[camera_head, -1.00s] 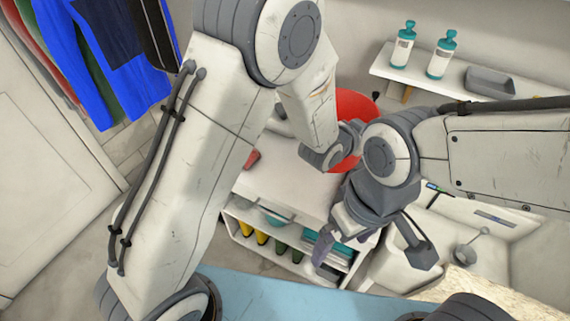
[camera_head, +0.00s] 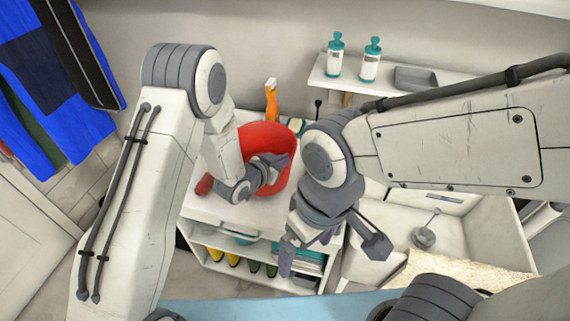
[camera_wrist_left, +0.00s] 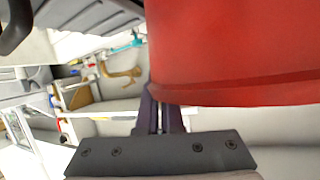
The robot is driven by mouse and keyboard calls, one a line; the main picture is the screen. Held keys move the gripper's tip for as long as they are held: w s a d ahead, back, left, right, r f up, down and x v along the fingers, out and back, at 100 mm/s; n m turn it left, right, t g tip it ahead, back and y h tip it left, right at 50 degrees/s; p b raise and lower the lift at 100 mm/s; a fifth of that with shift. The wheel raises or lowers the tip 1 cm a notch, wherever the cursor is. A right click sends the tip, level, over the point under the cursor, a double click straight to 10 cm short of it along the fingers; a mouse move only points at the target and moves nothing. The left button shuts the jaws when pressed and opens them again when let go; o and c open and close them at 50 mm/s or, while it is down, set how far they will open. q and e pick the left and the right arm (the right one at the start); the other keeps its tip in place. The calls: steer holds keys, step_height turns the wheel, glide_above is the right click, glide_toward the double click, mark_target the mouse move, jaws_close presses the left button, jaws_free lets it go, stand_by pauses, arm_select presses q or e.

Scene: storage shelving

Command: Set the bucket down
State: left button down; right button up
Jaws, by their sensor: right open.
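The red bucket (camera_head: 262,138) is above or on the white cabinet's top (camera_head: 225,205) in the head view; I cannot tell whether its base touches. My left gripper (camera_head: 272,172) is at the bucket's near side. In the left wrist view, the bucket (camera_wrist_left: 235,50) fills the upper right. The left gripper's dark fingers (camera_wrist_left: 160,112) are close together at its rim and look shut on it; the tips are partly hidden. My right gripper (camera_head: 308,246) is open and empty, in front of the cabinet's right part.
A small red object (camera_head: 204,184) lies at the cabinet top's left edge. An orange bottle (camera_head: 271,102) stands behind the bucket. A wall shelf holds two teal-capped bottles (camera_head: 336,58) (camera_head: 370,62) and a grey tray (camera_head: 415,78). A white sink (camera_head: 460,235) is at right.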

arm_select(q)
step_height(320, 180, down, 3)
steer(key=shift+r, duration=0.1)
steer(key=shift+f, duration=0.2)
steer(key=c, duration=1.1)
jaws_free()
